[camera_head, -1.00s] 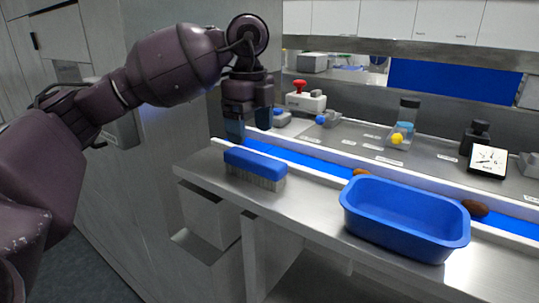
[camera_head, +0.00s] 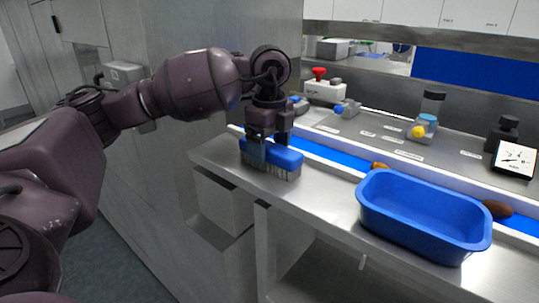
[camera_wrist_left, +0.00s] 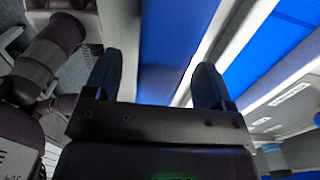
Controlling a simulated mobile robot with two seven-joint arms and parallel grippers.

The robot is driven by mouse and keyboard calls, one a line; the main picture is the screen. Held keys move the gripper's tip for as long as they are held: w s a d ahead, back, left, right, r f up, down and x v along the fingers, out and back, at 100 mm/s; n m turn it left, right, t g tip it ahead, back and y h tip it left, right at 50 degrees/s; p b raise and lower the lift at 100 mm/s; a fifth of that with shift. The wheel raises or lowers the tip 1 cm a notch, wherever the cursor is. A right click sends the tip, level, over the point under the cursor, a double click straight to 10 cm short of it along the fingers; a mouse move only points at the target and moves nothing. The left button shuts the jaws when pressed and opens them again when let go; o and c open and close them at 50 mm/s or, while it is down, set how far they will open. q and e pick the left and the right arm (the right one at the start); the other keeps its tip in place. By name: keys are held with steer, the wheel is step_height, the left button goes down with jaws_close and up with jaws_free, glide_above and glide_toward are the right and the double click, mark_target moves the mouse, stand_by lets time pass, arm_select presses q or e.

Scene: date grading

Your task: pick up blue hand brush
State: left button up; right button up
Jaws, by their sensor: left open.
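The blue hand brush (camera_head: 285,158) lies bristles down on the metal counter near its left end. My left gripper (camera_head: 269,148) is over the brush, pointing down, with one finger in front of the brush's near side. In the left wrist view the two fingers (camera_wrist_left: 160,80) stand wide apart, and the blue brush back (camera_wrist_left: 172,45) shows between them. The gripper is open, and I cannot tell whether a finger touches the brush. My right gripper is not in view.
A blue tub (camera_head: 425,248) stands on the counter to the right. A blue conveyor belt (camera_head: 335,155) with brown dates (camera_head: 497,209) runs behind the brush.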

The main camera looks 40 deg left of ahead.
mark_target(269, 145)
arm_select(q)
steer(key=shift+f, duration=1.35)
steer(key=c, duration=1.1)
steer(key=shift+o, duration=0.2)
steer(key=shift+r, duration=0.15)
step_height(269, 145, up, 20)
steer(key=o, duration=0.4)
steer(key=shift+c, duration=1.3)
